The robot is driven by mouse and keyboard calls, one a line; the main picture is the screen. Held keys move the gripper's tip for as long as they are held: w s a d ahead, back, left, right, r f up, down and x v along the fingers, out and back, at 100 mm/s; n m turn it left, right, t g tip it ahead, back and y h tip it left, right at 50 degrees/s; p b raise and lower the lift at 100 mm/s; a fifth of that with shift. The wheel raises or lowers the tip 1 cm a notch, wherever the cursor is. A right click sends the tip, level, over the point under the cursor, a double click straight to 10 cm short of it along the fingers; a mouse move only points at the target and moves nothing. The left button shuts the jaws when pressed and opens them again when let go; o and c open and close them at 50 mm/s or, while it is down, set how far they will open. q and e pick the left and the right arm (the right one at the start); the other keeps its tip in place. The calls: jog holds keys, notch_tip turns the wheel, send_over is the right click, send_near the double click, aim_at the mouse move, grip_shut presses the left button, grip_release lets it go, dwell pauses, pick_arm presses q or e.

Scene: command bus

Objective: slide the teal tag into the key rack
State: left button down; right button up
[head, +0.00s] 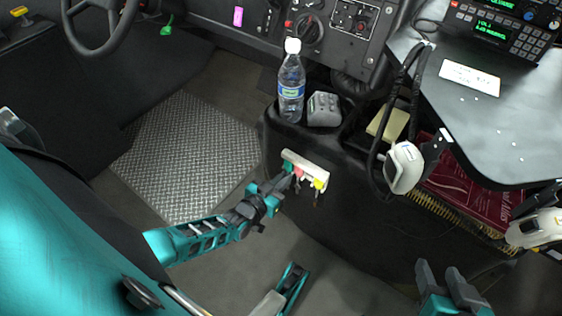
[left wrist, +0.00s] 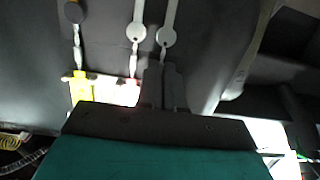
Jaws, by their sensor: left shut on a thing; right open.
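The white key rack (head: 306,168) is fixed on the dark console side below the bottle. A red tag (head: 299,174) and a yellow tag (head: 320,184) hang at it. My left gripper (head: 288,178) is at the rack's left end, shut on the teal tag (head: 287,167), which is mostly hidden by the fingers. In the left wrist view the fingers (left wrist: 162,86) are beside the red tag (left wrist: 132,94), with the yellow tag (left wrist: 82,88) further left; a key (left wrist: 167,37) shows beyond the fingertips. I cannot tell whether the teal tag is seated. My right gripper (head: 440,272) is open and empty.
A water bottle (head: 291,85) and a grey device (head: 323,109) stand in the console tray above the rack. A white handset (head: 403,166) with its cord hangs to the right. A grey desk (head: 480,110) juts out at right. The floor plate (head: 190,150) is clear.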

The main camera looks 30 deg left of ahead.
pick_arm(q)
jog(key=shift+w, duration=0.25)
dwell(0.5)
jog(key=shift+f, duration=0.1)
dwell(0.3)
jog(key=c, duration=1.2)
grip_release()
jog(key=shift+s, duration=0.6)
jog(key=shift+s+a+p, duration=0.1)
jog(key=shift+s+p, duration=0.4)
jog(key=shift+s, duration=0.25)
jog(key=shift+s, duration=0.1)
